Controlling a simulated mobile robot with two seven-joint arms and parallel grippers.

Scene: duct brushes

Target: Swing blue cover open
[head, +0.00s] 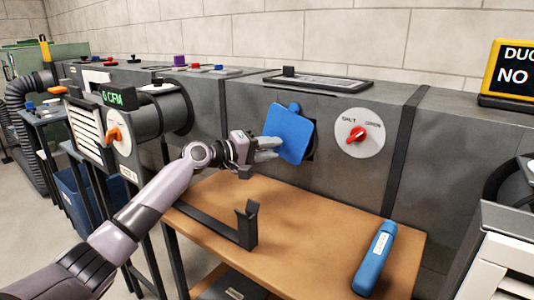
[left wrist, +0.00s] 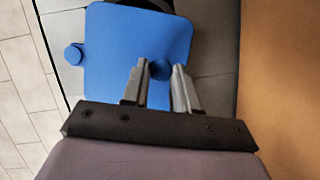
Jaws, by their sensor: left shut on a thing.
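The blue cover (head: 288,133) is a flat, rounded square plate on the front of the grey duct (head: 235,115). In the head view it is tilted, with a dark opening (head: 311,140) partly showing at its right edge. A round blue pivot (head: 295,106) sits at its top. My left gripper (head: 268,149) reaches it from the left. My right gripper is not in view.
A white dial with a red knob (head: 357,134) is right of the cover. Below is a wooden bench (head: 310,220) with a black bracket (head: 240,228) and a blue bottle-like tool (head: 376,257). A yellow-framed display (head: 508,75) stands on the duct at right.

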